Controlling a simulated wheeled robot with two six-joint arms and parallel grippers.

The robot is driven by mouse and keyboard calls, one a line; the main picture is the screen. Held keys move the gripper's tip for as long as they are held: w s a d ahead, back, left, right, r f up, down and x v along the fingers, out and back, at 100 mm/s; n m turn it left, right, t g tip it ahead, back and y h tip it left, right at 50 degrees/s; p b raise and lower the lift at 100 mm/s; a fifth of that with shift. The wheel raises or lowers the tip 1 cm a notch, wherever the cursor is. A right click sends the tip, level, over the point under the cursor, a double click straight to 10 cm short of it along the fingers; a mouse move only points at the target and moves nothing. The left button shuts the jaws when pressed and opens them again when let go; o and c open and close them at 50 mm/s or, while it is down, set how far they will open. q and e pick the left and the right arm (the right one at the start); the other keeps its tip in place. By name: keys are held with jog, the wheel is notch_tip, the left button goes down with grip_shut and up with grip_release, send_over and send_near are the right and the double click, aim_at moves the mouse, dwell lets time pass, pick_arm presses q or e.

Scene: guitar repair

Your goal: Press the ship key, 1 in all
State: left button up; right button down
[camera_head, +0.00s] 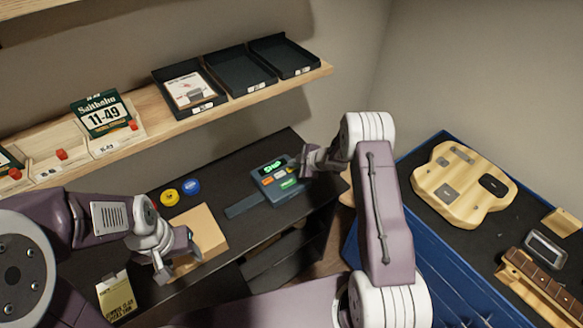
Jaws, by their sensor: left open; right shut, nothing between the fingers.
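A blue-grey key device (279,183) with a lit green display and several small coloured keys lies on the dark bench. Which key is the ship key is too small to read. My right gripper (303,172) is shut and empty at the device's right edge, over or beside its keys. I cannot tell whether it touches a key. My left gripper (180,262) is open and empty, over the bench near a flat tan cardboard piece (208,228).
A yellow disc (169,197) and a blue disc (192,186) lie left of the device. A wooden shelf (165,129) with black trays (240,72) and a string pack (103,115) runs behind. A guitar body (460,183) lies on the right-hand blue cabinet.

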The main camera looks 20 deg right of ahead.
aim_at(294, 169)
jog(key=shift+r+p, duration=0.45)
jog(key=shift+r, duration=0.2)
notch_tip(294, 169, up, 5)
jog(key=p, duration=0.4)
jog(key=shift+r+p, duration=0.1)
jog(key=shift+p, duration=0.3)
